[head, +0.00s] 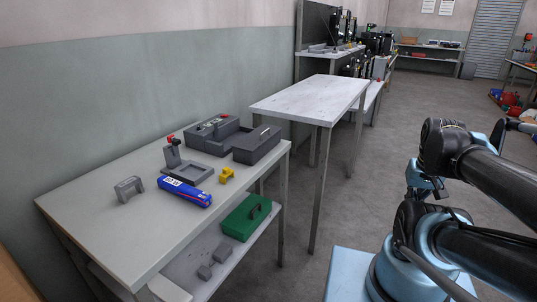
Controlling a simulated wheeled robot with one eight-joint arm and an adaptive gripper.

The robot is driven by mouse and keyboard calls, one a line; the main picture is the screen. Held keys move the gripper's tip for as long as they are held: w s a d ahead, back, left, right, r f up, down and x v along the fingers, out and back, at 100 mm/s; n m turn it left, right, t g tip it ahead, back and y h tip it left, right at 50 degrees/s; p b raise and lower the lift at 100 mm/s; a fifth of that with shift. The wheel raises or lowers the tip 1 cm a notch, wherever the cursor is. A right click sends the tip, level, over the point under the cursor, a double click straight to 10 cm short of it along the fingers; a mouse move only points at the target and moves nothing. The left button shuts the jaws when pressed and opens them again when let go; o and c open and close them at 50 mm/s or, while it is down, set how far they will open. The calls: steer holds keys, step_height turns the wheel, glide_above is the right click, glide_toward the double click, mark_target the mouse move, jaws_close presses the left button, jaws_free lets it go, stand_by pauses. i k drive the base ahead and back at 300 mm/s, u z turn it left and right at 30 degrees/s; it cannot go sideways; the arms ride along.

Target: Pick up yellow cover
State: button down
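The yellow cover (226,175) is a small yellow piece on the grey-white table at the left, near its right front edge. It stands just right of a blue box with red and white markings (185,191), with a small gap. My black and light-blue arm is folded at the right of the picture, well away from the table. What seems to be my gripper (427,189) is small and dark below the wrist, partly hidden by my arm. Its fingers cannot be made out. Nothing is seen touching the cover.
Behind the cover are a grey fixture (187,172) and a dark grey open-topped bin (256,145). A grey bracket (129,189) stands left. A green case (246,217) is on the lower shelf. An empty table (310,98) stands beyond. Floor between table and arm is clear.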

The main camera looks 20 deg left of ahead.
mark_target(227, 172)
steer(key=u, duration=1.9)
